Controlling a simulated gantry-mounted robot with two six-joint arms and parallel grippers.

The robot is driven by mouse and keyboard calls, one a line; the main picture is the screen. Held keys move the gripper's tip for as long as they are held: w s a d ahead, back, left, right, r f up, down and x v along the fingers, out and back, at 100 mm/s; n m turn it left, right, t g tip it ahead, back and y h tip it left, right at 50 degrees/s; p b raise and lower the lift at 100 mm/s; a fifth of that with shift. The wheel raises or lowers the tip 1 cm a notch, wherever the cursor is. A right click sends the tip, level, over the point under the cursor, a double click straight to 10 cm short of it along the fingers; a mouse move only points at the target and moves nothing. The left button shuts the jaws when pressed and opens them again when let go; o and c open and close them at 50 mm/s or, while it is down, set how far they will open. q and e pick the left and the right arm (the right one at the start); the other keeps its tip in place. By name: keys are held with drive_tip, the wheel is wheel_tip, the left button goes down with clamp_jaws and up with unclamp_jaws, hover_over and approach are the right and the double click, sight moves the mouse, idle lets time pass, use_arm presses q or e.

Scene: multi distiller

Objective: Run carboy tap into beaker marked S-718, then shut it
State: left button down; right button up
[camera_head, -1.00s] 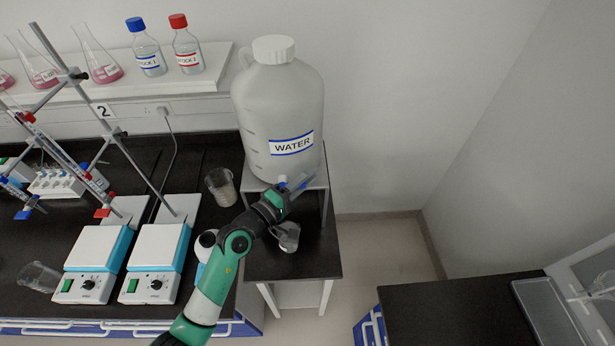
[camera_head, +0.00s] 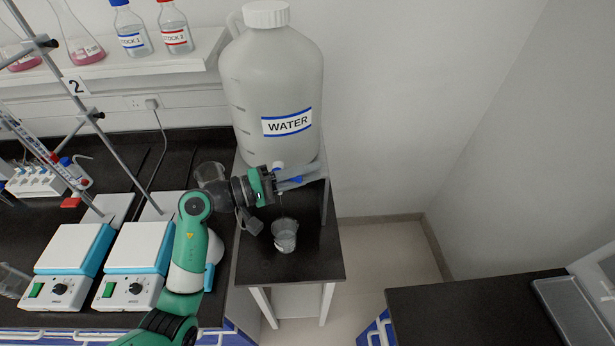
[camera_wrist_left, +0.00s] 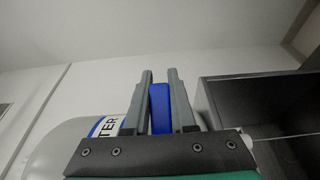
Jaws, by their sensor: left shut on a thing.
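The white carboy (camera_head: 270,85) labelled WATER stands on a raised stand, with its tap (camera_head: 278,166) low on its front. My left gripper (camera_head: 298,178) is shut on the blue tap handle (camera_wrist_left: 160,108), which sits between the fingers in the left wrist view. A beaker (camera_head: 285,240) stands upright on the black surface below the tap. A thin line runs down from the tap toward it, and a thin stream also leaves the white nozzle (camera_wrist_left: 247,136) in the left wrist view. The beaker's marking is too small to read. My right gripper is out of view.
Another beaker (camera_head: 208,173) stands on the bench behind my left arm, and one (camera_head: 12,282) is at the far left edge. Two hotplates (camera_head: 135,262) with stands are left of my arm. A black counter (camera_head: 470,315) is at the lower right.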

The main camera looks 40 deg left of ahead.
use_arm(q)
drive_tip(key=shift+s+h, duration=0.1)
drive_tip(key=shift+h, duration=0.2)
drive_tip(key=c, duration=0.7)
unclamp_jaws()
drive_tip(key=shift+c, duration=0.2)
drive_tip(key=v, duration=1.1)
drive_tip(key=shift+s, duration=0.3)
drive_tip(key=shift+r, duration=0.1)
